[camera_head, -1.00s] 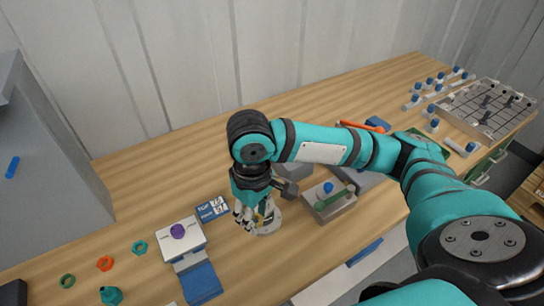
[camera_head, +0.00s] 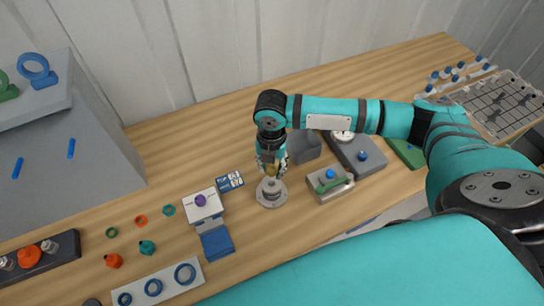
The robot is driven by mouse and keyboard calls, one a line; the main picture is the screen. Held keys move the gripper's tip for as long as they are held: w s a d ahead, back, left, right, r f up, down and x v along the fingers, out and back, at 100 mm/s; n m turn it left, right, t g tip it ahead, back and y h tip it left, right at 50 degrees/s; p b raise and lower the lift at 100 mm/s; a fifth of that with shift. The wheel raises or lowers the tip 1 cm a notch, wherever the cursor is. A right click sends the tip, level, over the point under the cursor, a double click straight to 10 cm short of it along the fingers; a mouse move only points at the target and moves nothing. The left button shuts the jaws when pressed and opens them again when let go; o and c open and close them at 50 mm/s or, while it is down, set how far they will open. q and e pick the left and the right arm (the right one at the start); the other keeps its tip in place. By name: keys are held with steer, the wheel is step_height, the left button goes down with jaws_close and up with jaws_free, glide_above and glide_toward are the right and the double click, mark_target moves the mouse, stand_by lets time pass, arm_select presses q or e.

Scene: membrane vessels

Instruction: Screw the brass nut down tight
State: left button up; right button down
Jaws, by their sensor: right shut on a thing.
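My right gripper (camera_head: 270,169) points straight down over a round grey metal base (camera_head: 270,201) near the middle of the bench. Its fingers are shut on the brass nut (camera_head: 269,173), a small golden patch showing between them. The nut is at the top of the grey fitting in the middle of the base; whether it sits fully down cannot be told at this size. The fingers hide most of the nut. My left gripper is not in view.
A white block with a purple knob (camera_head: 200,201) and a blue-white card (camera_head: 229,181) lie left of the base. A dark grey block (camera_head: 304,147) is behind. Bench in front is clear.

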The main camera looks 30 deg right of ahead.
mark_target(272, 180)
steer(key=shift+n, duration=0.4)
steer(key=shift+f, duration=0.15)
step_height(272, 180, down, 4)
steer(key=b, duration=0.5)
steer(key=shift+d, duration=0.1)
steer(key=shift+f, duration=0.95)
steer(key=c, duration=0.9)
jaws_free()
step_height(272, 180, up, 12)
